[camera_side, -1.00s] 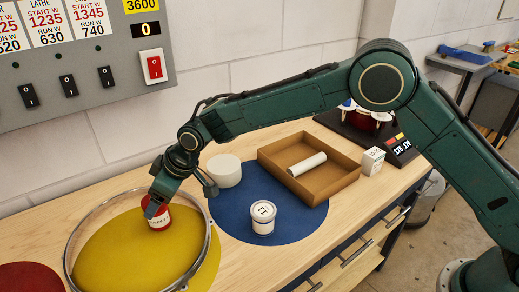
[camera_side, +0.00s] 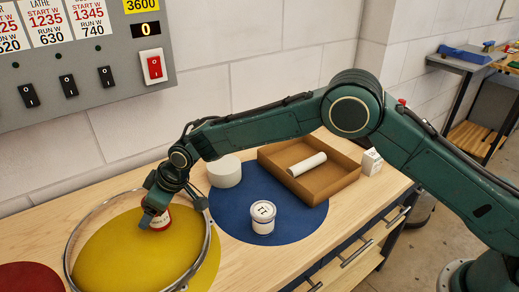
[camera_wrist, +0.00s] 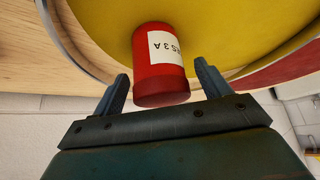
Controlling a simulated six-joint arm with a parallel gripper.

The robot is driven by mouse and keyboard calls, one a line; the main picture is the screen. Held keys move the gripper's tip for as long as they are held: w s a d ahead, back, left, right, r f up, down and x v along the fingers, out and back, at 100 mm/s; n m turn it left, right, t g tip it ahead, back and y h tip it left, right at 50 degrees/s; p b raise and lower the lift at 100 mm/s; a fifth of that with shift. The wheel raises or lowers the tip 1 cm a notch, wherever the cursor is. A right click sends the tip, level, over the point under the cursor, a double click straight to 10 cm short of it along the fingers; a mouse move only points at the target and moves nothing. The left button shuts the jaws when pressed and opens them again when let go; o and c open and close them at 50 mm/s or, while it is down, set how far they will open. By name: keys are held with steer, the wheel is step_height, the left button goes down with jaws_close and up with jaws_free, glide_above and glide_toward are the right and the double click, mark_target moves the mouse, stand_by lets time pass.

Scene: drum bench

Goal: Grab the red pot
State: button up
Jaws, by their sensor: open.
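The red pot (camera_side: 160,221) stands on the yellow disc (camera_side: 125,250), inside a metal hoop (camera_side: 213,245). It has a white label. In the wrist view the red pot (camera_wrist: 162,70) lies ahead of my gripper, its label reading "3A" at the end. My gripper (camera_side: 155,215) is low over the pot and partly hides it in the side view. In the wrist view my gripper (camera_wrist: 165,85) is open, one finger on each side of the pot's near end, with gaps between. I cannot tell how deep the pot sits between the fingers.
A white pot (camera_side: 263,217) stands on a blue disc (camera_side: 285,240). A white cylinder (camera_side: 224,171) is behind it. A brown tray (camera_side: 335,190) holds a white roll (camera_side: 307,164). A small white box (camera_side: 371,161) is beside the tray. A switch panel (camera_side: 85,60) is on the wall.

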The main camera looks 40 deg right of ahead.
steer(key=c, duration=1.1)
steer(key=shift+r, duration=0.15)
step_height(320, 180, up, 20)
stand_by(0.6)
